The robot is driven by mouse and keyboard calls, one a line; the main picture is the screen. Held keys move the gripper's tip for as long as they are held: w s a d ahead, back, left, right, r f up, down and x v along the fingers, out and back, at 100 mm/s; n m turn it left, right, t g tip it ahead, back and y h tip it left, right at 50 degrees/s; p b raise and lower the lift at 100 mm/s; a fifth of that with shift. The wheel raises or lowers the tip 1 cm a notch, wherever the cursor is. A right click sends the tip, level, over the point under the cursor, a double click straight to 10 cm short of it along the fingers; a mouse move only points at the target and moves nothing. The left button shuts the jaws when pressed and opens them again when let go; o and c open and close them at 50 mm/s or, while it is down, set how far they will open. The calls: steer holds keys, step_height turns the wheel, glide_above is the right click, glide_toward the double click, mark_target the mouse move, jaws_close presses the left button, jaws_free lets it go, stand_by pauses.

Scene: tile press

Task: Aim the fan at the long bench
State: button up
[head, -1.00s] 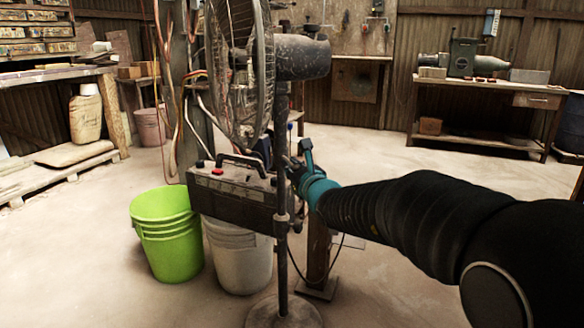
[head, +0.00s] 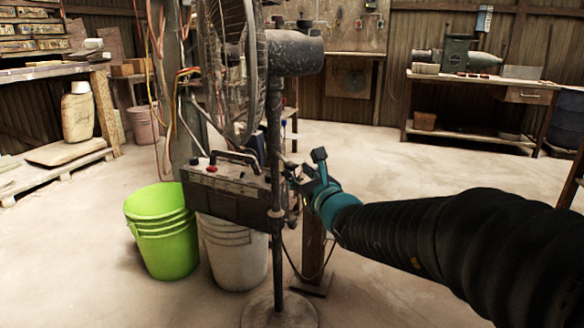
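A dusty pedestal fan (head: 294,54) stands just left of the picture's middle. Its wire cage (head: 232,75) faces left, its motor housing points right, and its pole runs down to a round base. My gripper (head: 303,163) is just right of the pole at mid height, below the motor housing. Its fingers look spread, with nothing seen between them; the tips nearest the pole are hard to make out. A workbench (head: 62,73) stands at the far left and another (head: 482,83) at the back right. I cannot tell which is the long bench.
Cables hang from a post behind the fan. A short wooden post (head: 313,255) stands below my gripper.

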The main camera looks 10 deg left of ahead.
steer(key=shift+v, duration=2)
